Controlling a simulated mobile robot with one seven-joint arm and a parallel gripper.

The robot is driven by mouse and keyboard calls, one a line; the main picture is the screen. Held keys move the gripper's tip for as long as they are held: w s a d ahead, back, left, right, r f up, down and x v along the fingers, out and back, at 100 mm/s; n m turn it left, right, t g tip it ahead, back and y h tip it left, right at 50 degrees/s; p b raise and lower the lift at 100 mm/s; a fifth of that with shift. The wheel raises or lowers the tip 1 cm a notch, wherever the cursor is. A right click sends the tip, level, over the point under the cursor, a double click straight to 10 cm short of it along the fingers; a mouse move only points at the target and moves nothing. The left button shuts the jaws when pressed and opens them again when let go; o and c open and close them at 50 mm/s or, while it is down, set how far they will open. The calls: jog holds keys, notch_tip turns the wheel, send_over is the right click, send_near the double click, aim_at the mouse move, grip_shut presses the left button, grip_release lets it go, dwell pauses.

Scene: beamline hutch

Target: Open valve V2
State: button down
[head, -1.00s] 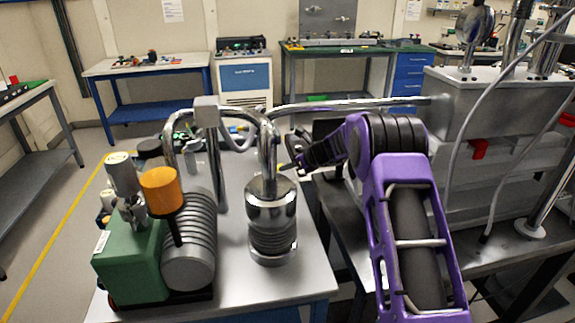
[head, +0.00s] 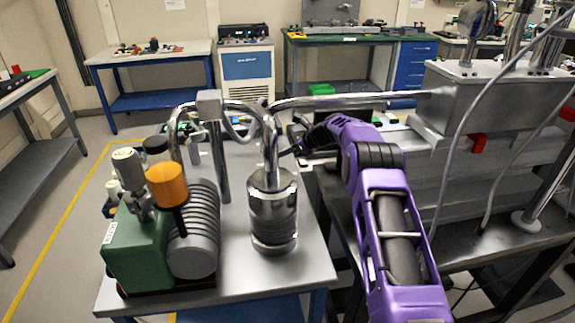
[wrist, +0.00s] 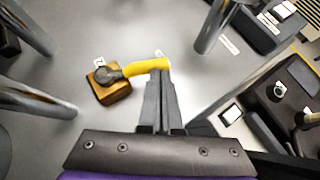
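In the wrist view a valve has a brass-brown block body (wrist: 110,90), a dark round hub and a yellow lever (wrist: 140,67) pointing right. A small white tag (wrist: 99,63) sits beside it; I cannot read it. My gripper (wrist: 160,74) has its two dark fingers together, tips right at the free end of the lever. I cannot tell whether they touch it. In the head view my gripper (head: 292,152) reaches left behind the upright steel pipe, its tips mostly hidden. The valve is not made out there.
A bellows cylinder (head: 273,215) and a green pump (head: 137,255) with an orange cap stand on the grey table (head: 262,288). Steel pipes (head: 340,101) arch over it. In the wrist view pipes (wrist: 215,25) stand close around the valve, and dark devices (wrist: 285,100) lie at right.

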jog(key=shift+w+a, duration=0.35)
jog(key=shift+a, duration=0.3)
jog(key=shift+w+a, duration=0.3)
jog(key=shift+a, duration=0.3)
